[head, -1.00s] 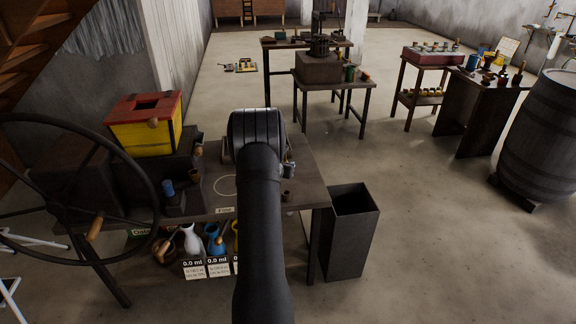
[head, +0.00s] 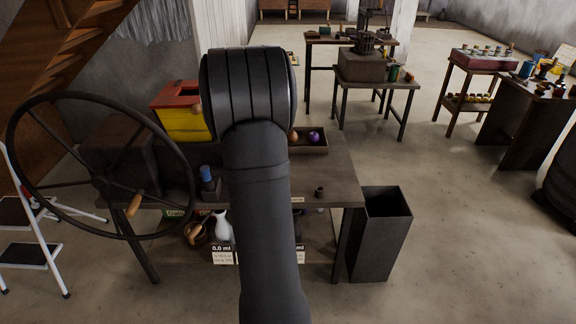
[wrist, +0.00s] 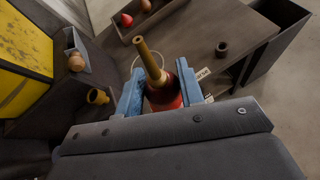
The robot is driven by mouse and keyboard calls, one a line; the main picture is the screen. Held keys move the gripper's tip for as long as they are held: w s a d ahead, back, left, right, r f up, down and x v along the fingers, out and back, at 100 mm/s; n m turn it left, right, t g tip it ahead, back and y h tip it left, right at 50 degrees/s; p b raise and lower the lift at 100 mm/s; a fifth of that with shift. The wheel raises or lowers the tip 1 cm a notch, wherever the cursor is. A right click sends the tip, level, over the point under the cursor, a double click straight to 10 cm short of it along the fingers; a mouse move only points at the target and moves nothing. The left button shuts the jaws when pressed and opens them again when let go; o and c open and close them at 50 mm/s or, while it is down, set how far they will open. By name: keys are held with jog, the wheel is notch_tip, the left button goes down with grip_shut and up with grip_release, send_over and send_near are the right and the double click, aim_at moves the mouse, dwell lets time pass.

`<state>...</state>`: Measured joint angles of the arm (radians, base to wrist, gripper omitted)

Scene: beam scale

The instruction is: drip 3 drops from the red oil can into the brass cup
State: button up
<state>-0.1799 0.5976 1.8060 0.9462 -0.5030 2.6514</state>
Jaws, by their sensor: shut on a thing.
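My gripper (wrist: 158,92) has blue fingers, shut on the red oil can (wrist: 166,100). The can's brass spout (wrist: 150,62) points up and slightly left in the wrist view. My arm hides the can and gripper in the head view. A small brownish cup (head: 319,191) stands on the table near its front right corner. It also shows in the wrist view (wrist: 222,48), to the right of the spout and apart from it. I cannot tell for sure whether it is the brass cup. A small yellow, brass-like piece (wrist: 97,96) shows left of my gripper.
A tray (head: 309,150) with small round things lies at the table's back. A yellow and red box (head: 180,122) and a handwheel (head: 135,201) are at the left. A dark bin (head: 380,237) stands right of the table. The tabletop around the cup is clear.

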jog(key=w+a+r+y, duration=0.1)
jog(key=w+a, duration=0.5)
jog(key=a, duration=0.3)
jog(key=w+a+r+y, duration=0.1)
jog(key=w+a, duration=0.5)
jog(key=a, duration=0.3)
jog(key=f+m+y, duration=0.1)
jog(key=f, duration=0.1)
jog(key=a+f+m+g+y, duration=0.1)
jog(key=f, duration=0.1)
jog(key=a+f+m+y, duration=0.1)
jog(key=f, duration=0.2)
jog(key=shift+s+a+g+y, duration=0.1)
jog(key=shift+s+g+y, duration=0.15)
jog(key=shift+g+y, duration=0.15)
jog(key=shift+a+f, duration=0.2)
jog(key=shift+f, duration=0.2)
jog(key=shift+s+a+r+m+g+y, duration=0.15)
jog(key=shift+a+r+m+y, duration=0.2)
jog(key=shift+m+y, duration=0.3)
jog(key=shift+a+r+m+g+y, duration=0.15)
jog(key=shift+r+m+y, duration=0.3)
jog(key=shift+y, duration=0.3)
dwell(2.0)
